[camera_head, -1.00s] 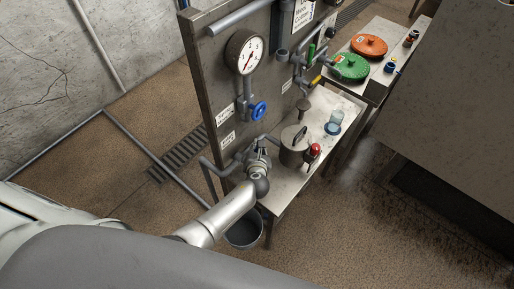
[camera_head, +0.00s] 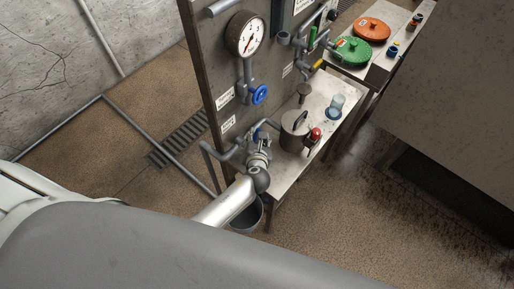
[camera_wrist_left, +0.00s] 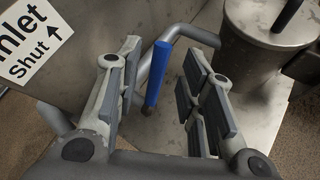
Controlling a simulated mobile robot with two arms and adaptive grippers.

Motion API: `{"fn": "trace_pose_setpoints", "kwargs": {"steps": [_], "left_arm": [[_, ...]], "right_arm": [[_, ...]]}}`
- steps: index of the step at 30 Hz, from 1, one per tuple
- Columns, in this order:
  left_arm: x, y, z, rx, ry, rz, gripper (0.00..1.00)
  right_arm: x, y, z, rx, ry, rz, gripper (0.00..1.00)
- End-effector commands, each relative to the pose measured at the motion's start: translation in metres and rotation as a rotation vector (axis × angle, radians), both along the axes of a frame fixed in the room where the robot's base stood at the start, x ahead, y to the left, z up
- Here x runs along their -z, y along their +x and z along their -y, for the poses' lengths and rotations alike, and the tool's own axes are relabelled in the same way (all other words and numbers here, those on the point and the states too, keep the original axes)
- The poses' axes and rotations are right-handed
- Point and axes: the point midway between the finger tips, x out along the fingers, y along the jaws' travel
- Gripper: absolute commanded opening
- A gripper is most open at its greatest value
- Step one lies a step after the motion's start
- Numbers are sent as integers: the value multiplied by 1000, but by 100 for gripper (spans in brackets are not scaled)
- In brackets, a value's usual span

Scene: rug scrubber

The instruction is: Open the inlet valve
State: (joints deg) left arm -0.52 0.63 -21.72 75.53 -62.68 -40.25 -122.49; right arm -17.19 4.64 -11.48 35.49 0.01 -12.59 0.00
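The inlet valve's blue lever handle (camera_wrist_left: 158,73) stands between the two fingers of my left gripper (camera_wrist_left: 163,100) in the left wrist view. The gripper is open, and there is a gap on both sides of the lever. A white label (camera_wrist_left: 30,42) reading "Inlet Shut" with an arrow is on the panel at the left. In the head view my left gripper (camera_head: 258,158) is at the lower part of the panel, beside the metal pot, and hides most of the valve. My right gripper is not in view.
The lidded metal pot (camera_head: 294,132) stands close to the right of the gripper on the metal table (camera_head: 322,92). A red-capped item (camera_head: 315,134) and a glass jar (camera_head: 336,104) are near it. A blue handwheel (camera_head: 260,94) and a gauge (camera_head: 246,33) are above on the panel.

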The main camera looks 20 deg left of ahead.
Motion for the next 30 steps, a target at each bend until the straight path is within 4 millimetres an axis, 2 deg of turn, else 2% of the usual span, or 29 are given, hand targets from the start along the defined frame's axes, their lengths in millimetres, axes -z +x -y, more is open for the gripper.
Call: {"fn": "trace_pose_setpoints", "kwargs": {"steps": [6,12,25,28,30], "left_arm": [[-18,-33,11,1,-2,-1,36],[-31,-53,18,0,-1,-1,36],[-36,-61,21,0,0,-1,36],[-31,-61,22,-1,-18,0,23],[-20,-62,24,-2,-83,4,14]], "right_arm": [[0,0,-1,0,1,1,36],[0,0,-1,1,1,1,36],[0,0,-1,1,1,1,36],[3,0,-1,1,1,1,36],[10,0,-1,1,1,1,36]]}}
